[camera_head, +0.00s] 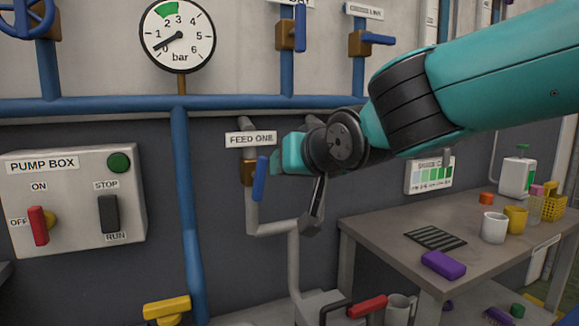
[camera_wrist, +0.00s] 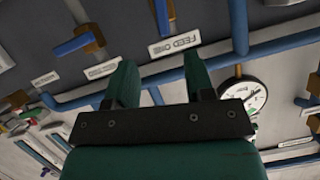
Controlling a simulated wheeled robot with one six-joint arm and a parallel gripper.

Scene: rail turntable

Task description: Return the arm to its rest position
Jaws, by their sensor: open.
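My arm (camera_head: 440,95) reaches in from the right in the head view, with its wrist in front of the wall beside the FEED ONE label (camera_head: 250,139). In the wrist view my gripper (camera_wrist: 160,64) has its two green fingers apart, with nothing between them. The FEED ONE valve's blue lever (camera_head: 259,180) hangs down just left of my wrist, apart from the fingers as far as I can tell. My wrist hides part of the pipework behind it.
A pressure gauge (camera_head: 178,36) and blue pipes (camera_head: 100,106) are on the wall. The pump box (camera_head: 75,200) is at left. A workbench (camera_head: 400,240) at right bears cups and a purple block (camera_head: 443,264). A red-handled lever (camera_head: 367,306) is below my wrist.

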